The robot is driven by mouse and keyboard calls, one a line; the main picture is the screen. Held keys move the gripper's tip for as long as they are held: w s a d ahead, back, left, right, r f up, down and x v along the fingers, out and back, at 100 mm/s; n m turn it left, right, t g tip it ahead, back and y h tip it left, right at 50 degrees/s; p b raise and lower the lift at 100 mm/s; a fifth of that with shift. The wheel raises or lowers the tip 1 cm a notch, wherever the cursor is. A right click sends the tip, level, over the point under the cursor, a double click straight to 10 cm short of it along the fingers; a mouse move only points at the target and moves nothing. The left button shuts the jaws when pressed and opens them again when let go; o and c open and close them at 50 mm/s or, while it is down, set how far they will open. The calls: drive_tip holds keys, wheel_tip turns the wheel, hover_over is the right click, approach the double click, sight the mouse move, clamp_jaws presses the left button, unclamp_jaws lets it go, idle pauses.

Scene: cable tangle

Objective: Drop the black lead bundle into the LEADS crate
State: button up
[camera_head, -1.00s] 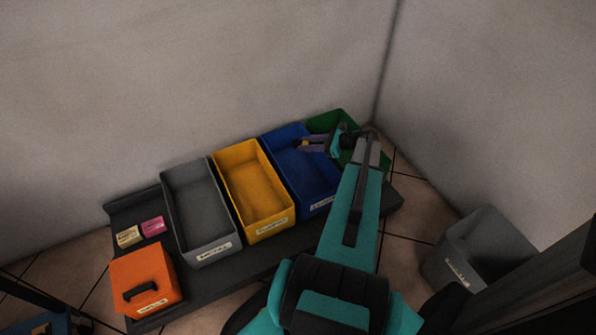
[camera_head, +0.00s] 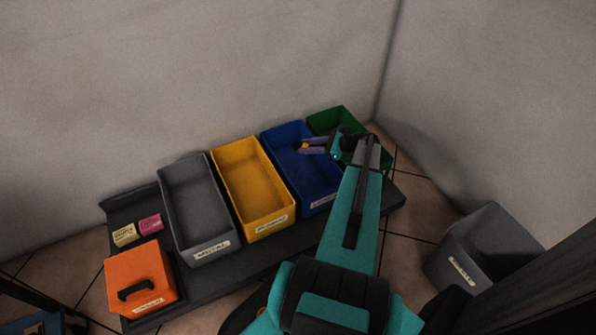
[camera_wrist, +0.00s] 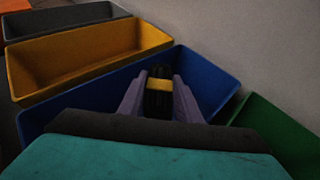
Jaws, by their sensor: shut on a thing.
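My gripper (camera_head: 304,147) reaches out over the blue crate (camera_head: 322,202), whose front label is too small to read surely. In the wrist view my gripper's two purple fingers (camera_wrist: 160,99) are shut on the black lead bundle (camera_wrist: 158,101), which has a yellow band around its middle. The bundle shows above the blue crate (camera_wrist: 215,72); its height over the crate floor is hard to tell. In the head view the bundle is barely visible, with only a small yellow spot at the fingertips.
A yellow crate (camera_head: 271,228) and a grey crate (camera_head: 208,250) stand left of the blue one, a green crate (camera_head: 325,119) right. An orange lidded box (camera_head: 125,268) and yellow and pink blocks are at far left. A grey bin (camera_head: 481,222) stands on the floor at right.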

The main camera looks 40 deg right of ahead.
drive_tip(key=shift+f+b, duration=1.05)
drive_tip(key=shift+f, duration=0.3)
drive_tip(key=o, duration=1.2)
drive_tip(key=shift+s+r, duration=0.1)
drive_tip(key=shift+s, duration=0.05)
drive_tip(key=p+v, duration=0.4)
drive_tip(key=v, duration=0.9)
drive_tip(key=shift+s+d, duration=0.15)
drive_tip(key=shift+s, duration=0.1)
